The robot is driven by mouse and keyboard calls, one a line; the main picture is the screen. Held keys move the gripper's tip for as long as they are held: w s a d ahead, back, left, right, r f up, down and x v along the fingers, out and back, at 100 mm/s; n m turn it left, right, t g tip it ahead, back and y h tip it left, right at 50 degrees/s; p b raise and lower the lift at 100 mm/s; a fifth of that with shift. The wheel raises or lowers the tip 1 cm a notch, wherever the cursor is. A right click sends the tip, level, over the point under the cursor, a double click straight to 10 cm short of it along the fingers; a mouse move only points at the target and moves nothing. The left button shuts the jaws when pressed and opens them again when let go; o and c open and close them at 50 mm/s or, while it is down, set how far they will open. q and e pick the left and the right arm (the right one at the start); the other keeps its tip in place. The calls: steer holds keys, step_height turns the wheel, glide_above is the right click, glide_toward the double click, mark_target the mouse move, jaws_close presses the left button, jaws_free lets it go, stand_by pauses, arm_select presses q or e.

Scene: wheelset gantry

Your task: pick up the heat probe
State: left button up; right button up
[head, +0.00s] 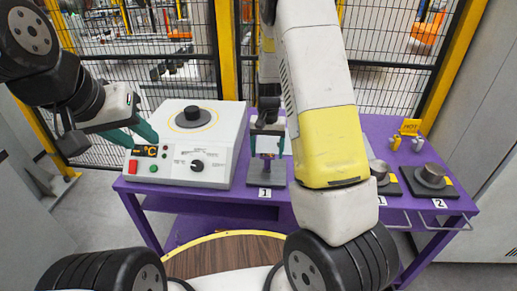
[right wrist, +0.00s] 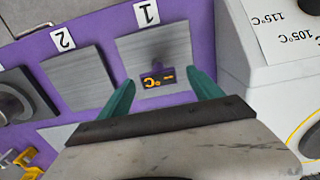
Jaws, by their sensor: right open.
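The heat probe (head: 267,157) is a small purple piece with a dark display and yellow "°C" marks. It is at the grey plate labelled 1 (head: 265,182) on the purple table, and it also shows in the right wrist view (right wrist: 157,80). My right gripper (head: 267,143) is open, its teal fingers (right wrist: 162,92) on either side of the probe in the picture, with visible gaps. I cannot tell how far above it they are. My left gripper (head: 143,140) is open and empty, in front of the white heater box (head: 215,160) at the left.
The heater box has a round dark top piece (head: 192,116), a knob and buttons. Metal cylinders on dark plates (head: 430,178) stand at the right, near a yellow HOT sign (head: 410,127). In the right wrist view, plate 2 (right wrist: 80,80) lies left of plate 1. A mesh fence stands behind.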

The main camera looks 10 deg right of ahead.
mark_target(267, 163)
steer(key=shift+d+f, duration=0.1)
steer(key=shift+f, duration=1.35)
steer(key=shift+s, duration=0.1)
steer(key=c, duration=1.5)
steer(key=shift+r, duration=0.1)
